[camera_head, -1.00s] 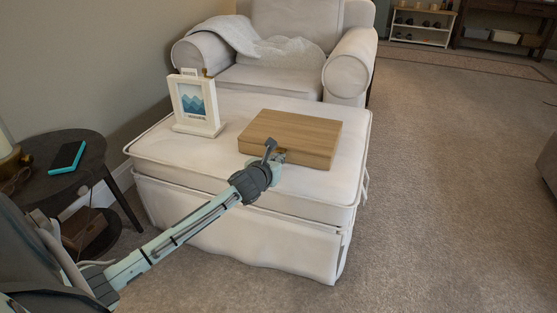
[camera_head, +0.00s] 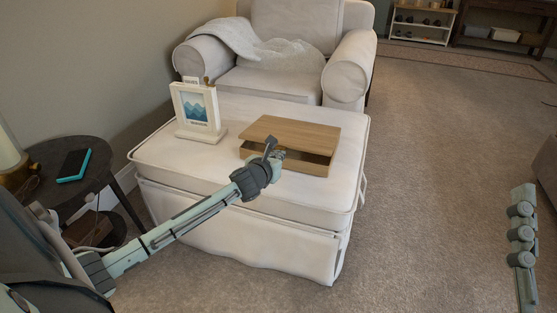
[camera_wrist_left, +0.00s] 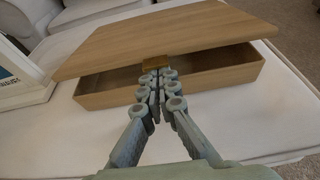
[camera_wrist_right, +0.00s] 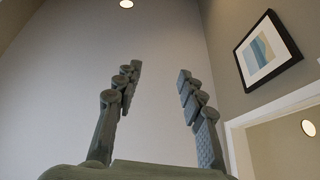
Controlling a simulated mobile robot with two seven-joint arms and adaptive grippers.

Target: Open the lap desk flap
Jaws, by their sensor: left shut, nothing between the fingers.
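The wooden lap desk (camera_head: 312,164) lies on the white ottoman. Its flap (camera_head: 291,133) is tilted up a little at the front edge, leaving a dark gap above the box; the rear edge stays low. In the left wrist view the raised flap (camera_wrist_left: 190,30) has a small brown tab (camera_wrist_left: 155,62) at its front edge. My left gripper (camera_wrist_left: 157,78) is shut with nothing between its fingers, its tips at the tab, under the flap's front edge. Whether they touch it is unclear. My right gripper (camera_wrist_right: 159,70) is open and empty, facing a wall, away from the desk.
A picture frame (camera_head: 197,108) stands on the ottoman (camera_head: 190,165) left of the desk. A white armchair (camera_head: 290,50) is behind. A dark side table (camera_head: 88,150) with a phone-like object (camera_head: 73,165) stands at left. Carpet at right is open.

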